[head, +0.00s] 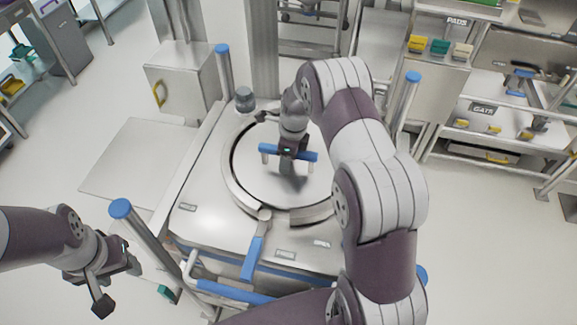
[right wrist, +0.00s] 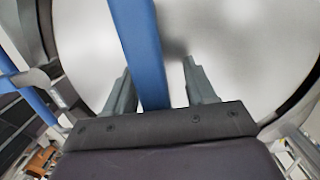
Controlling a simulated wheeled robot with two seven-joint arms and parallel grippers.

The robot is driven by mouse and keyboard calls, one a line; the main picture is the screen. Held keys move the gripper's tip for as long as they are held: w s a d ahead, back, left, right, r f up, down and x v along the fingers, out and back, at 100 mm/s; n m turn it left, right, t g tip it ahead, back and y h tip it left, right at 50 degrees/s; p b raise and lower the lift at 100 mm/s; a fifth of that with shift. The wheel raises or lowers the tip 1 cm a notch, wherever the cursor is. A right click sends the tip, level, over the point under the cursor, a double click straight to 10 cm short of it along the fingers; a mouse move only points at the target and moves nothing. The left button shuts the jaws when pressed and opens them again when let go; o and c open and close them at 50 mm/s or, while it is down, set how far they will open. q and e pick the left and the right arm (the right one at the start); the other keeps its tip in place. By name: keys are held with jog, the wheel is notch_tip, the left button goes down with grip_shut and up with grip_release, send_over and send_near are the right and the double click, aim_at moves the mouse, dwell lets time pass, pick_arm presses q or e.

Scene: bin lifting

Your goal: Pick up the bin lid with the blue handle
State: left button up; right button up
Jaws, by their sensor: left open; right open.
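The bin lid (head: 312,192) is a round, pale metal disc on top of the metal bin (head: 205,222), with a dark gap around its edge. Its blue handle (head: 301,156) is a bar raised above the lid's middle. My right gripper (head: 287,162) is over the handle, pointing down. In the right wrist view the blue handle (right wrist: 140,45) passes between the two open fingers of the right gripper (right wrist: 160,85), closer to the left finger. Whether a finger touches it I cannot tell. My left gripper (head: 118,280) is open and empty, at the lower left, away from the bin.
A blue-handled latch (head: 254,257) is on the bin's front rim. Blue-capped posts (head: 122,210) stand at the bin's corners. A metal cabinet (head: 182,80) stands behind left, and shelves with coloured pads (head: 439,47) are at the right. Open floor lies at the left.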

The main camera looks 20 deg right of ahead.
jog(key=shift+s+a, duration=0.1)
jog(key=shift+s, duration=0.1)
jog(key=shift+f, duration=0.1)
jog(key=shift+w+f, duration=0.1)
jog(key=shift+w, duration=0.05)
grip_shut()
dwell(1.3)
